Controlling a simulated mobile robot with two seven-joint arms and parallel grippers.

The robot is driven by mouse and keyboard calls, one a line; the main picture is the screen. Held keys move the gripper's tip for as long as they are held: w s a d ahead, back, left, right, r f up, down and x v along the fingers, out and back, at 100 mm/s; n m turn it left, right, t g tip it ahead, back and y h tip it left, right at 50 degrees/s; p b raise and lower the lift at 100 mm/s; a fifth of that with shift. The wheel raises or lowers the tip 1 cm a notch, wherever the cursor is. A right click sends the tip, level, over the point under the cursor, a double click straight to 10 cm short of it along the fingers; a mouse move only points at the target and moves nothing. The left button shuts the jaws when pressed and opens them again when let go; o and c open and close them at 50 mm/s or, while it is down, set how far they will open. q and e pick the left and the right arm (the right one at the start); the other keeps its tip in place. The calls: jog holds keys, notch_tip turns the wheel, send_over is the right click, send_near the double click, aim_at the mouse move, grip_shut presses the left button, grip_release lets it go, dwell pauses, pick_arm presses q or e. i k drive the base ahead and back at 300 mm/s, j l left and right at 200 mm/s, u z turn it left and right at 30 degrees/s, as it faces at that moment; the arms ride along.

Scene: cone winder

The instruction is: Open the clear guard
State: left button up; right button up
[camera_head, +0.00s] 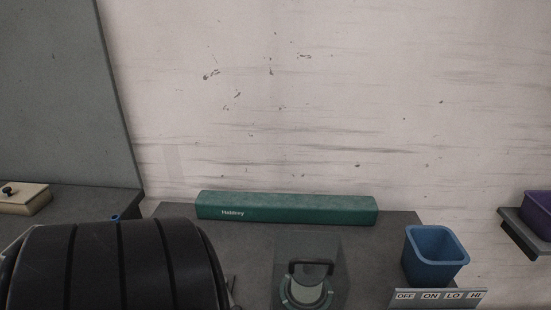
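The clear guard (324,245) is a faint see-through panel at the bottom centre, on the grey bench top. A black U-shaped handle (311,264) shows at it. A pale round part with a greenish ring (306,290) shows behind or below the handle, cut off by the bottom edge. The guard looks down over this part, though its edges are too faint to be sure. Neither of my grippers is in view.
A long green housing (290,208) lies along the back of the bench top (375,245). A blue bin (434,256) stands at the right, behind a label strip (440,297) reading OFF, ON, LO, HI. A purple bin (539,212) sits on a shelf. A dark banded shape blocks the lower left.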

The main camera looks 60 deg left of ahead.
aim_at(342, 281)
jog(key=u, duration=0.45)
jog(key=k+j+u, duration=0.1)
jog(key=u, duration=0.35)
jog(key=j+u, duration=0.2)
jog(key=u, duration=0.25)
jog(key=k+l+u, duration=0.2)
jog(key=l+u, duration=0.15)
jog(key=l, duration=0.25)
jog(key=k+l+u, duration=0.2)
jog(key=i+l, duration=0.05)
